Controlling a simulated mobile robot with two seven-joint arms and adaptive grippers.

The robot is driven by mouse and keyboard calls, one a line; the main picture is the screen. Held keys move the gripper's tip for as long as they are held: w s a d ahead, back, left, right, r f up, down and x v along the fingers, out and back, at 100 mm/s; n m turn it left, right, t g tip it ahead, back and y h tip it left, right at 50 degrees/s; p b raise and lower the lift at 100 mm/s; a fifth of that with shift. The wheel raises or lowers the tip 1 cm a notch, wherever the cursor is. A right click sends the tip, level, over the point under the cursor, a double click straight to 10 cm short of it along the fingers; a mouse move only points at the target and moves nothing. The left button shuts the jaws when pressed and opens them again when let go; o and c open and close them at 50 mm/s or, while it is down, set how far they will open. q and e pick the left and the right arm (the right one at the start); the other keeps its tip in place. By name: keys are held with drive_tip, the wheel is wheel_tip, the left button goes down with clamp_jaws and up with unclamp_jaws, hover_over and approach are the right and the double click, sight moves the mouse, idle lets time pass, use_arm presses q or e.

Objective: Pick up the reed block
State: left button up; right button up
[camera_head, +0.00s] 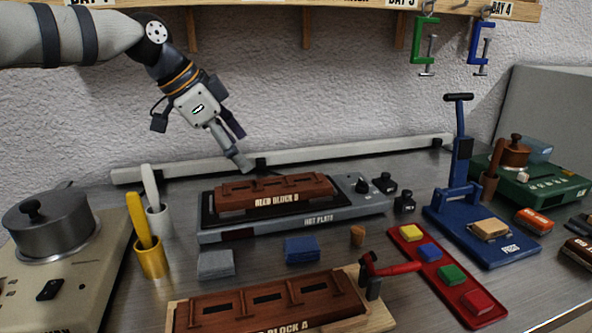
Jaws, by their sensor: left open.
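A reddish-brown reed block (276,193), lettered "REED BLOCK B", lies on the dark top of the grey hot plate (290,227). A second brown reed block (268,304), lettered "BLOCK A", lies in a light wooden tray (376,318) at the front; the picture's bottom edge cuts it off. My left gripper (240,148) comes down from the upper left. It is open and empty, above and behind the left half of the block on the hot plate, apparently not touching it. My right gripper is not in view.
A pot (47,222) on a beige burner and two utensil cups, yellow (151,262) and white (159,221), stand left. A blue press (480,225) and red tray (448,283) of coloured blocks stand right. A grey rail (330,152) runs behind; a red-handled tool (395,269) is in front.

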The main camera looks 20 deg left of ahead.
sight(272, 187)
use_arm(q)
drive_tip(key=x, duration=0.2)
drive_tip(key=s+b+x, duration=0.1)
drive_tip(key=x, duration=0.2)
drive_tip(key=shift+w+d+f, duration=0.1)
drive_tip(key=shift+w+f, duration=0.05)
drive_tip(key=shift+f, duration=0.3)
drive_tip(key=x, duration=0.2)
drive_tip(key=w+b+x, duration=0.1)
drive_tip(key=x, duration=0.2)
drive_tip(key=shift+w+d+f, duration=0.15)
drive_tip(key=shift+w, duration=0.15)
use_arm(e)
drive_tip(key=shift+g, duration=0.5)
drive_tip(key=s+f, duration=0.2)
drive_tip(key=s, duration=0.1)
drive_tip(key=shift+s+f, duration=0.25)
use_arm(q)
drive_tip(key=c, duration=1.5)
